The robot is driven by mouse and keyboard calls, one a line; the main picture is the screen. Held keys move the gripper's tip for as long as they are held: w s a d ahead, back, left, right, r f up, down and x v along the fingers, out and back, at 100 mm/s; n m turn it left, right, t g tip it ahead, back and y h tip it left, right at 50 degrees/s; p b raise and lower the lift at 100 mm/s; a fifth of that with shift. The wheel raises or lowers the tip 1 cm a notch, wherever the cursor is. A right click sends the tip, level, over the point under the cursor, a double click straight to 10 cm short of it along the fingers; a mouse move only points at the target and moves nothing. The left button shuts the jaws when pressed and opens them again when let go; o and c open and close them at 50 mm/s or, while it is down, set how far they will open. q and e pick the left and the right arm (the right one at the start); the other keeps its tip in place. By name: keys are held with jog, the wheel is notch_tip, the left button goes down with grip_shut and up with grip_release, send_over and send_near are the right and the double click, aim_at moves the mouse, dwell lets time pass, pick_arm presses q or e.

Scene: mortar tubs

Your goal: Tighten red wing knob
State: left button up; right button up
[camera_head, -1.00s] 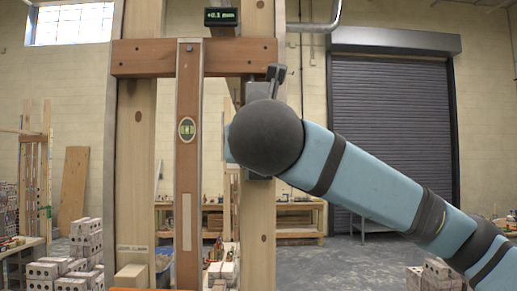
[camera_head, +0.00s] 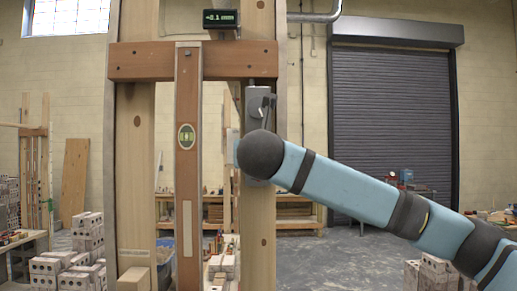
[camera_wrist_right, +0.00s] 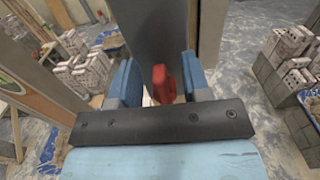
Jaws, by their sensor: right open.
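The red wing knob (camera_wrist_right: 162,85) shows in the right wrist view, upright between the two blue fingers of my right gripper (camera_wrist_right: 160,68). The fingers stand apart, with a gap visible on both sides of the knob. A grey metal plate or post (camera_wrist_right: 157,30) rises behind it. In the head view, my right arm's dark rounded joint covers the knob and the gripper. A grey metal bracket with a lever (camera_head: 258,105) is on the right wooden post just above that joint. My left gripper is in neither view.
A wooden frame with a crosspiece (camera_head: 140,60) and a vertical level (camera_head: 188,150) stands close ahead. A small display (camera_head: 221,18) sits above it. Brick stacks (camera_head: 88,235) stand at left, with more bricks (camera_head: 432,272) at lower right. A workbench (camera_head: 290,215) is behind.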

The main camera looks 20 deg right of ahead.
jog(key=shift+w+d, duration=0.1)
jog(key=shift+w, duration=0.05)
jog(key=shift+c, duration=0.3)
grip_shut()
jog(key=shift+f, duration=0.15)
